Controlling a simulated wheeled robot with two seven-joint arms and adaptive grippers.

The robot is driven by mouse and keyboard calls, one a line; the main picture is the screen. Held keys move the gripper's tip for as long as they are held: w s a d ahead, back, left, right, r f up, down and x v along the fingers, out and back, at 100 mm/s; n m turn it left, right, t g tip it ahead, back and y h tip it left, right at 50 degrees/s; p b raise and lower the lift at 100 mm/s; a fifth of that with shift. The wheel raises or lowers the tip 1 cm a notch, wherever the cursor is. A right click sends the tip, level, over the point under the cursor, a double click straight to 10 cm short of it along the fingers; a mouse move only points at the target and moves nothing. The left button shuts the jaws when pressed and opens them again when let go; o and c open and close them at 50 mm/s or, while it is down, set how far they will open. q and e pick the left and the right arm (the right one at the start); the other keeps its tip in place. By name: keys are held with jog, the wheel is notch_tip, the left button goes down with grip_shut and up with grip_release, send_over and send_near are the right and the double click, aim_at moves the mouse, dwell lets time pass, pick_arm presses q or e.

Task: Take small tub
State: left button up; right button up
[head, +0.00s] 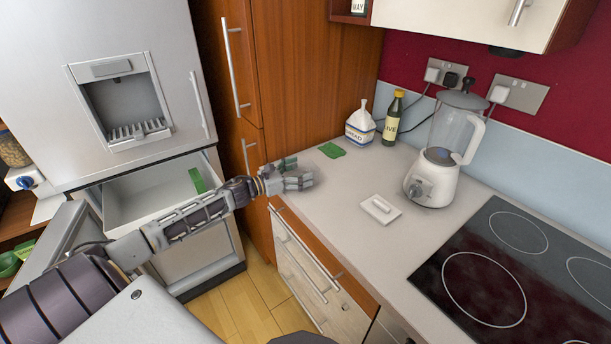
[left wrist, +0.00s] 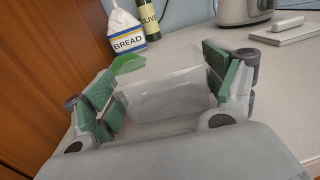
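The small tub (left wrist: 165,85) is clear and see-through. In the left wrist view it sits on the counter between the green-padded fingers of my left gripper (left wrist: 163,88). In the head view my left gripper (head: 298,172) is low over the counter's left end, and the tub shows there only faintly. The fingers are wide apart, one on each side of the tub. The pads look very close to its sides; whether they touch cannot be told. My right gripper is not in view.
A green cloth-like item (head: 331,150), a bread bag (head: 360,130) and an olive bottle (head: 392,120) stand behind. A fridge drawer (head: 150,195) is open at left.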

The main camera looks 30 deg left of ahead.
pick_arm(q)
jog(key=shift+c, duration=0.6)
jog(key=shift+r, duration=0.15)
notch_tip(320, 180, up, 10)
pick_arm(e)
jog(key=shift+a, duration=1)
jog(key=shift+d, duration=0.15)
